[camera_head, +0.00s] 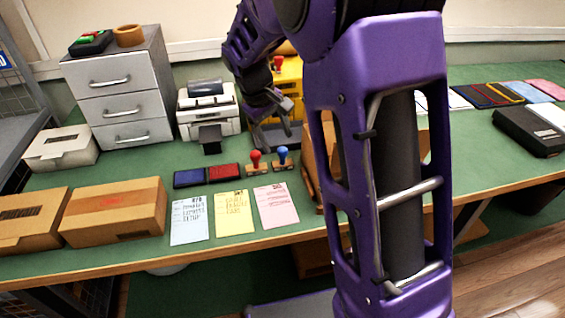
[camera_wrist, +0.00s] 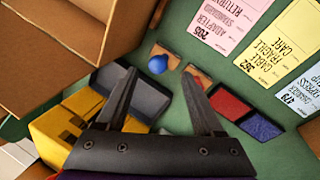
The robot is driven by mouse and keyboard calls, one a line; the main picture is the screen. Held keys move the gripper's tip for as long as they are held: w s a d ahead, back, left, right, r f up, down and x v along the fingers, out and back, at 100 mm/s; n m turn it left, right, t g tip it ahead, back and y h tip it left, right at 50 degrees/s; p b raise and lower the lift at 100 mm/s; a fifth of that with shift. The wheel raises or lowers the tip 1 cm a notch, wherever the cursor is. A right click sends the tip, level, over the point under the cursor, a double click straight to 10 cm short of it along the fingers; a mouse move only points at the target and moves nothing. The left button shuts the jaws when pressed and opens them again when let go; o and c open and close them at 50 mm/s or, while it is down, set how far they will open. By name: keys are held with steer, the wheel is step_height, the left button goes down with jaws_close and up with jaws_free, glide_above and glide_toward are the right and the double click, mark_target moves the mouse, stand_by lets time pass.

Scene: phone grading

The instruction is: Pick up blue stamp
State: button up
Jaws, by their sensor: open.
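The blue stamp (camera_head: 282,157), with a round blue knob on a wooden base, stands upright on the green table. In the wrist view its blue knob (camera_wrist: 158,64) shows between my two fingertips. My gripper (camera_head: 285,124) is open and empty, above and behind the stamp in the head view. Its dark fingers (camera_wrist: 160,75) are spread in the wrist view, apart from the stamp. A red stamp (camera_head: 256,160) stands just left of the blue one; in the wrist view my right finger partly covers it.
Red (camera_head: 225,173) and dark blue (camera_head: 189,178) ink pads lie left of the stamps. A blue card (camera_head: 190,220), yellow card (camera_head: 235,213) and pink card (camera_head: 276,205) lie in front. A cardboard box (camera_wrist: 70,25) stands close by. A printer (camera_head: 209,110) stands behind.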

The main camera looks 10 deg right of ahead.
mark_target(281, 149)
steer(key=shift+b+x, duration=0.45)
steer(key=shift+x, duration=2.25)
steer(key=shift+w+r, duration=0.1)
steer(key=shift+w, duration=0.05)
jaws_close()
